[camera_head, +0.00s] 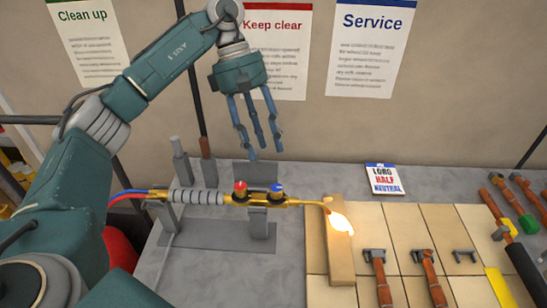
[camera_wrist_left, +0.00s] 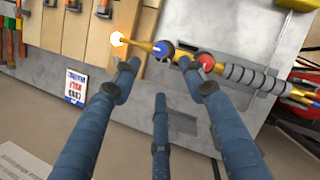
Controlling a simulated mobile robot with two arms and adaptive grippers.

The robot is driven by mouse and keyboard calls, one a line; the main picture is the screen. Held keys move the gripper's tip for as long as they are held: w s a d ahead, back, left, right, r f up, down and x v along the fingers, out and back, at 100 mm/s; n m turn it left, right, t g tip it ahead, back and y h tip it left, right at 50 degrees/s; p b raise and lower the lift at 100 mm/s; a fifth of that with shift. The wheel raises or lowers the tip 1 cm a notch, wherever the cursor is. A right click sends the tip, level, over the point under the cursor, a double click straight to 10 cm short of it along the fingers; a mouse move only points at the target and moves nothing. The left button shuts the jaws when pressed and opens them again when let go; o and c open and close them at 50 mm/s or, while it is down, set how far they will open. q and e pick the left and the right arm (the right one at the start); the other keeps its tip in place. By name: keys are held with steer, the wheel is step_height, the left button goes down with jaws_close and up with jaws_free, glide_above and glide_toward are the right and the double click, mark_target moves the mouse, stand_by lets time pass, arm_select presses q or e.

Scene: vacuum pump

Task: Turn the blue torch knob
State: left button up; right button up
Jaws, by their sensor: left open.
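The brass torch (camera_head: 300,201) lies level on a grey stand (camera_head: 258,222), with a ribbed grey grip at its left. Its blue knob (camera_head: 276,188) is right of its red knob (camera_head: 239,186). My left gripper (camera_head: 258,150) is open and empty, its three blue fingers pointing down above and behind the torch. In the left wrist view the blue knob (camera_wrist_left: 163,49) shows beyond and between the spread fingertips, and the red knob (camera_wrist_left: 206,62) is near the right-hand fingertip. I cannot tell whether that finger touches anything. My right gripper is not in view.
A lit flame (camera_head: 340,222) burns at the nozzle, over a wooden strip (camera_head: 338,262). A white sign (camera_head: 384,179) stands behind a tan tiled surface (camera_head: 400,222) with several pipe parts. Red and blue hoses (camera_head: 130,193) leave the torch at left. Posters hang on the wall.

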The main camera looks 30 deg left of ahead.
arm_select(q)
steer(key=p, duration=0.3)
glide_above(275, 186)
steer(key=a, duration=0.2)
step_height(275, 186, down, 4)
steer(key=shift+f, duration=0.2)
steer(key=x, duration=0.3)
steer(key=p+x, duration=0.1)
steer(key=shift+w+f, duration=0.35)
steer(key=shift+f, duration=0.25)
steer(key=shift+s+d, duration=0.1)
steer(key=shift+d, duration=0.05)
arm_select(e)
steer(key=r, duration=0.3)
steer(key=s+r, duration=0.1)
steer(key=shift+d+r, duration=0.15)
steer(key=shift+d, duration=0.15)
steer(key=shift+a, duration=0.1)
arm_select(q)
steer(key=shift+f, duration=0.1)
steer(key=c, duration=0.8)
jaws_close()
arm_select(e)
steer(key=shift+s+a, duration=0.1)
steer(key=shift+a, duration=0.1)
